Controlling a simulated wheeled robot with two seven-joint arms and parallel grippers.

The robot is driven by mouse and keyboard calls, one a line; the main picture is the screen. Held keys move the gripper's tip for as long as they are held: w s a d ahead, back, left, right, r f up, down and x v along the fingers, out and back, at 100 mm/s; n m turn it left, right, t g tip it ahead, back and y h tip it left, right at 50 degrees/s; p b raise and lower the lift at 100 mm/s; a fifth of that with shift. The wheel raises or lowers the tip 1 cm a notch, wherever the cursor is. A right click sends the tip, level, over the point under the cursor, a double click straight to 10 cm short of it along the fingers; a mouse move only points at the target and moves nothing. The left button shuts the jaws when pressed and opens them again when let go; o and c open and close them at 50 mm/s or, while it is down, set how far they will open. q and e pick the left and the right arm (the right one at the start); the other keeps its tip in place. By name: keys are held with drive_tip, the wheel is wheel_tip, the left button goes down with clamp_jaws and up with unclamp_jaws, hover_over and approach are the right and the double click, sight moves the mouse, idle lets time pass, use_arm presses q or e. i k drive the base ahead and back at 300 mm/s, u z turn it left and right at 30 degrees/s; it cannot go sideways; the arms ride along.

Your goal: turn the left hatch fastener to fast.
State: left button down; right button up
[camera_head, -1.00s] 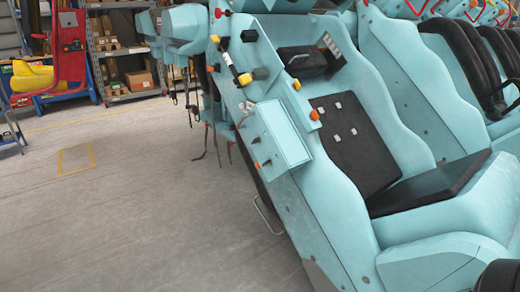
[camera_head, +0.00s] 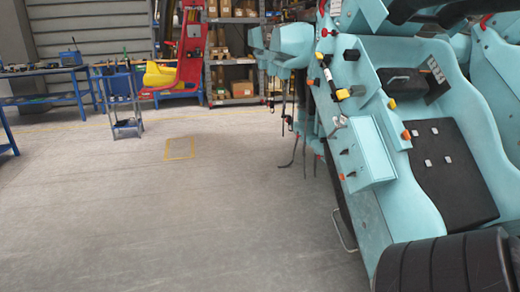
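The light blue hatch box (camera_head: 366,150) sits on the side of the light blue coaster car, right of centre. Small orange-tipped fasteners show at its lower edge, one at the left (camera_head: 341,177) and one just right of it (camera_head: 351,174). A small dark fastener (camera_head: 344,152) sits higher on its left side. They are too small for me to read which way they are turned. Neither gripper is in view, and nothing is seen touching the hatch.
A black seat (camera_head: 450,165) is in the car to the right. A bent metal handle (camera_head: 344,230) sticks out low on its side. Open grey floor (camera_head: 200,215) lies left. A blue trolley (camera_head: 122,105), workbench (camera_head: 40,85) and shelves (camera_head: 235,60) stand behind.

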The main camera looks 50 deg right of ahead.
sight(346, 152)
drive_tip(key=u, duration=0.25)
drive_tip(key=i, duration=1)
drive_tip(key=z, duration=2.25)
